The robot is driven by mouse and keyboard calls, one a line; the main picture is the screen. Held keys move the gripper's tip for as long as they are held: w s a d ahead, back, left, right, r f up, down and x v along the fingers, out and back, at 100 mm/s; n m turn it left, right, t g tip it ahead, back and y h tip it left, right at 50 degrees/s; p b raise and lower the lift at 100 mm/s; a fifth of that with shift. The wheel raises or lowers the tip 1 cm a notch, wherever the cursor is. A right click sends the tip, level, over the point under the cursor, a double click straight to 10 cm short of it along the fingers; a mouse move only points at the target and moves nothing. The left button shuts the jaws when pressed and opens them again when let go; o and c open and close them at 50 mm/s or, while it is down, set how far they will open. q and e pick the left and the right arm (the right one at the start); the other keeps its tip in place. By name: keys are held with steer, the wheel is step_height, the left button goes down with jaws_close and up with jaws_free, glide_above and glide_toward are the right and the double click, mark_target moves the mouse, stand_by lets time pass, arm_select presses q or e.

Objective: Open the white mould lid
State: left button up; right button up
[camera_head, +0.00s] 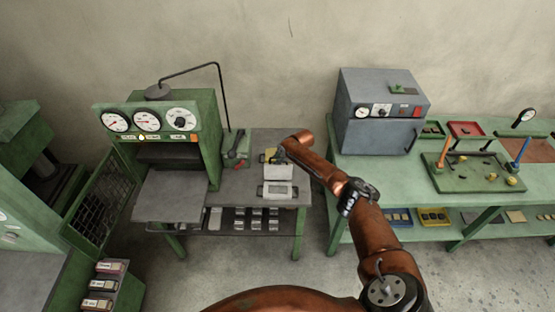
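The white mould (278,190) sits on the grey table top, right of the green press. It looks like a small pale box with dark handles at its sides. A pale flat part (279,173) shows just behind its front part; at this size I cannot tell whether this is the lid or how far it is raised. My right gripper (277,157) is small and dark, at the mould's back edge, below the end of my copper-coloured arm. I cannot tell whether its fingers are open or touch the mould. My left gripper is not in view.
The green press (205,130) with gauges and a grey plate stands left of the mould. A small yellow patch (269,155) shows beside my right gripper. A grey oven (378,112) stands on the green bench to the right. Several metal blocks lie on the shelf below.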

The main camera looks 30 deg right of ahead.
steer(key=v, duration=1.2)
stand_by(0.3)
